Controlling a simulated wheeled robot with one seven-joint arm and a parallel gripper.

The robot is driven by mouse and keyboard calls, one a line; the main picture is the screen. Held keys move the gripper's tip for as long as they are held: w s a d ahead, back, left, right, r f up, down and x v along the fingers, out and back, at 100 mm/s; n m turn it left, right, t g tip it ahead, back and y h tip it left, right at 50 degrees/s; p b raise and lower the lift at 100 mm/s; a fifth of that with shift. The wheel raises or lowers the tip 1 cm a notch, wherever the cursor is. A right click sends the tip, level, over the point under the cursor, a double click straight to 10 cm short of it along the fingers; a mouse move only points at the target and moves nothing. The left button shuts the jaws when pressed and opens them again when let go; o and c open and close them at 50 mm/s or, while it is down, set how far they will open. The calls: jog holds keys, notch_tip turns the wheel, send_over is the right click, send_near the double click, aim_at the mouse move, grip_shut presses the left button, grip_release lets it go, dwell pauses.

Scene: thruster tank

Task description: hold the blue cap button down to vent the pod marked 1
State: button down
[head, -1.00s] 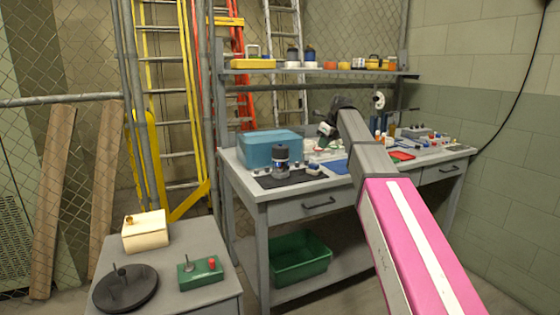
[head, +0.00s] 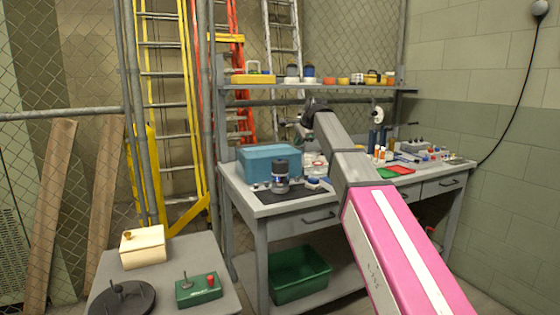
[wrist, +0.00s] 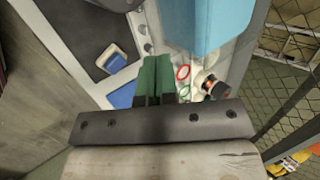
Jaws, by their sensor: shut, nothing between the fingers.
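A small white block with a blue top (head: 313,183) sits on the black mat at the front of the bench. It also shows in the wrist view (wrist: 112,58), left of my fingers and apart from them. A dark-topped grey cylinder (head: 280,174) stands upright beside it on the mat. I cannot read a number on either, so I cannot tell which is the pod marked 1. My gripper's green fingers (wrist: 153,80) are shut together and empty above the bench. In the head view my gripper (head: 300,130) is small, above the back of the bench, partly hidden by my arm.
A blue box (head: 268,162) stands behind the mat (head: 295,197), close to my fingers in the wrist view. Red and green rings (wrist: 183,73) lie near it. Tools crowd the bench's right side. A shelf (head: 330,86) runs above. A side table (head: 205,250) stands front left.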

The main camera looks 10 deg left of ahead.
aim_at(280, 160)
jog(key=s+a+r+n+t+y, duration=0.1)
jog(key=a+r+n, duration=0.4)
jog(key=a+n, duration=0.2)
jog(key=n, duration=0.2)
jog(key=shift+s+r+n+t, duration=0.2)
jog(key=shift+s+n+t, duration=0.1)
jog(key=shift+s+n, duration=0.1)
jog(key=shift+f, duration=0.1)
jog(key=shift+f, duration=4.3)
jog(key=shift+f, duration=0.15)
jog(key=shift+f, duration=0.25)
jog(key=shift+f, duration=0.5)
dwell(1.4)
